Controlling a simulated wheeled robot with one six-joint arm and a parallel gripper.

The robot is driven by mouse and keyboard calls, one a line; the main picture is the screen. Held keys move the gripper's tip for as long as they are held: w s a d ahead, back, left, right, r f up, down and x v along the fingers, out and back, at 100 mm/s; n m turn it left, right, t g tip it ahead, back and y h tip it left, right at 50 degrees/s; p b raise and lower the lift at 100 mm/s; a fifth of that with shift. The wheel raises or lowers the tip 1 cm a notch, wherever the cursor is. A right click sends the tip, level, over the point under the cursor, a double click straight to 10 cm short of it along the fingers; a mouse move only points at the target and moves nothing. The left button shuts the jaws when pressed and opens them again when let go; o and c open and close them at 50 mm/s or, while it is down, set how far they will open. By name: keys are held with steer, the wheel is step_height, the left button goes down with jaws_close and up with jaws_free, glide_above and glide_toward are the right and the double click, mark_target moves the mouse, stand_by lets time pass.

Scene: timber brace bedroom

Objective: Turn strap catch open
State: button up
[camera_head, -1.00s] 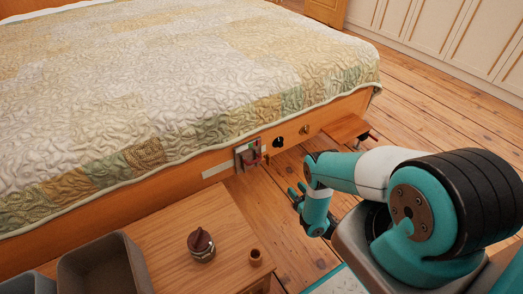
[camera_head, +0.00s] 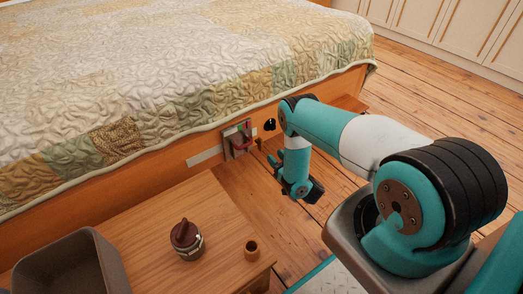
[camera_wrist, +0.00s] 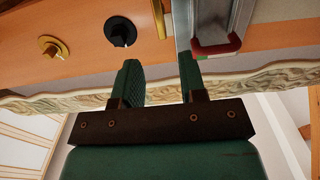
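A metal plate with a red fitting (camera_head: 238,140), which looks like the strap catch, is mounted on the side of the wooden bed frame. It also shows in the wrist view as a grey metal channel with a red end (camera_wrist: 217,48), where the picture is upside down. My gripper (camera_wrist: 157,62) is open, its two green fingers apart with nothing visible between them. In the head view my gripper (camera_head: 270,160) is just right of the catch and does not clearly touch it. The right finger lies close beside the metal channel in the wrist view.
A black knob (camera_wrist: 120,31) and a brass knob (camera_wrist: 53,47) sit on the frame beside the catch. A low wooden table (camera_head: 160,222) carries a dark red-lidded jar (camera_head: 187,239), a small wooden cup (camera_head: 251,250) and a grey bin (camera_head: 72,268). The quilt (camera_head: 150,85) overhangs the frame.

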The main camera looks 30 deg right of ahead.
mark_target(262, 144)
steer(key=shift+w+f+b, duration=0.3)
steer(key=shift+w+b, duration=0.3)
steer(key=shift+b, duration=2.05)
steer(key=shift+a+b, duration=0.1)
steer(key=shift+b, duration=0.55)
steer(key=w+b, duration=0.5)
steer(key=w, duration=0.2)
steer(key=shift+a+r+b, duration=0.1)
steer(key=shift+a+b, duration=0.05)
steer(key=shift+b, duration=0.25)
steer(key=shift+w+r+b, duration=0.15)
steer(key=shift+w+b, duration=0.35)
steer(key=shift+w, duration=0.15)
steer(key=shift+w+r, duration=0.2)
steer(key=shift+w, duration=0.05)
